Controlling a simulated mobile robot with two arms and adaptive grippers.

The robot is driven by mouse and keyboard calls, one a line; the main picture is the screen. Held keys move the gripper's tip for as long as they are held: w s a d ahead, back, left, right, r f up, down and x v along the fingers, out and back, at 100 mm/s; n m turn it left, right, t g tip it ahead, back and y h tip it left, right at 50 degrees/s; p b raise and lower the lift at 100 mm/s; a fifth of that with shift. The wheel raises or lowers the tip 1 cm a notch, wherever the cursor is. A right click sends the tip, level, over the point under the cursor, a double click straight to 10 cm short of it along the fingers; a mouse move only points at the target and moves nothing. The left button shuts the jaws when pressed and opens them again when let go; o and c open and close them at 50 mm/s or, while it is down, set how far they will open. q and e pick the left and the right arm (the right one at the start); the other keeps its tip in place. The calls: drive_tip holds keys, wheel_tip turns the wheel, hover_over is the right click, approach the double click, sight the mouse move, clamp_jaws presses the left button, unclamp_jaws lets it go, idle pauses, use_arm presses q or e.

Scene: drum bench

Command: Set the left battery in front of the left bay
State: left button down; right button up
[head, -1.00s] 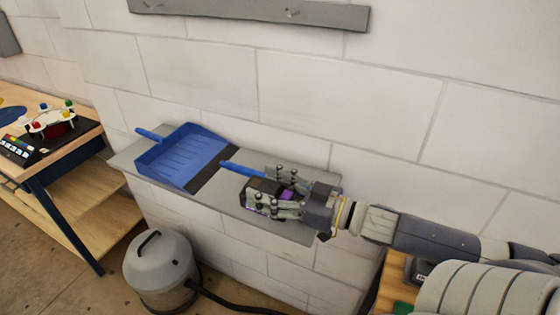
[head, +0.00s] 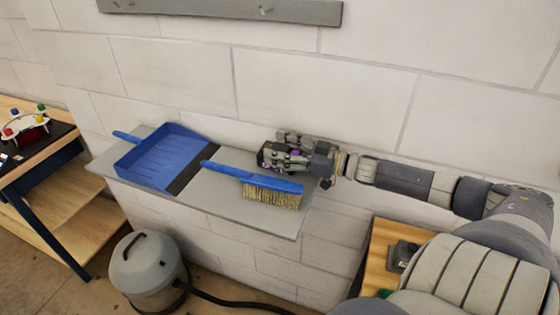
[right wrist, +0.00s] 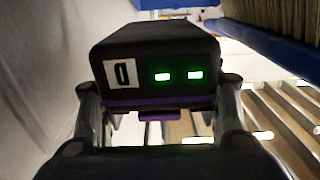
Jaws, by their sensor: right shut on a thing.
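My right gripper (head: 280,153) is shut on a black battery (head: 266,156) with purple parts. The gripper is by the wall, above or behind the back edge of the grey shelf in the head view; I cannot tell its exact height. In the right wrist view the battery (right wrist: 155,62) sits between the two fingers, its end face showing a white symbol and two green lights, a purple strip below. Whether it is the left battery cannot be told. My left gripper is not in view. I cannot make out the left bay.
A blue dustpan (head: 160,155) and a blue brush (head: 255,183) lie on the grey shelf (head: 225,211). A grey canister (head: 148,270) with a dark hose stands below. At right is a wooden surface (head: 381,246) with a dark device (head: 402,255). A wooden bench (head: 50,215) stands at left.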

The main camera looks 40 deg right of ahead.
wheel_tip(320, 180, down, 3)
drive_tip(key=shift+a+f, duration=0.1)
drive_tip(key=shift+w+d+f+p, duration=0.15)
drive_tip(key=shift+d+f+p, duration=0.1)
drive_tip(key=shift+f+p, duration=0.1)
drive_tip(key=shift+f, duration=0.15)
drive_tip(key=o, duration=1.1)
drive_tip(key=shift+s, duration=0.2)
